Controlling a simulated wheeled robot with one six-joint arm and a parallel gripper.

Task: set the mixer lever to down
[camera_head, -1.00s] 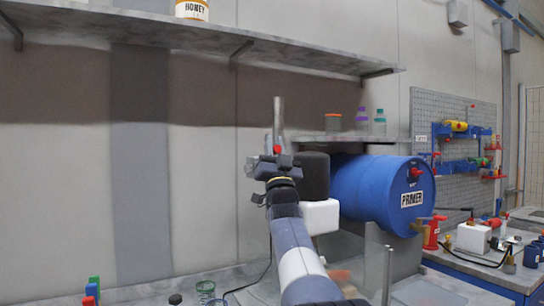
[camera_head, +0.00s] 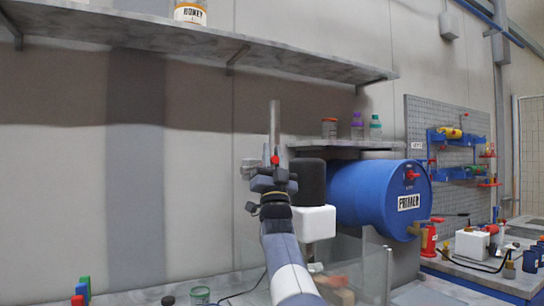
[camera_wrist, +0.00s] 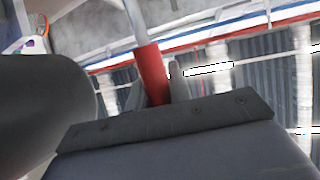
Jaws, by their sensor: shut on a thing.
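The mixer has a dark cylinder (camera_head: 313,180) above a white block (camera_head: 314,223), and stands just right of my arm. Its lever shows as a grey upright rod (camera_head: 274,125) with a red part at my gripper (camera_head: 273,178). In the wrist view the red grip (camera_wrist: 152,72) sits between the two fingers of my gripper (camera_wrist: 154,88), which is shut on it. The rod runs up from the grip to the top edge. A large dark rounded body (camera_wrist: 45,105), probably the mixer, fills the left of that view. The lever's lower end and pivot are hidden.
A blue primer barrel (camera_head: 375,195) lies right of the mixer, below a small shelf (camera_head: 345,144) with jars. A long shelf (camera_head: 180,42) runs overhead. A clear panel stands near the mixer, and a cluttered bench (camera_head: 470,280) is at the right.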

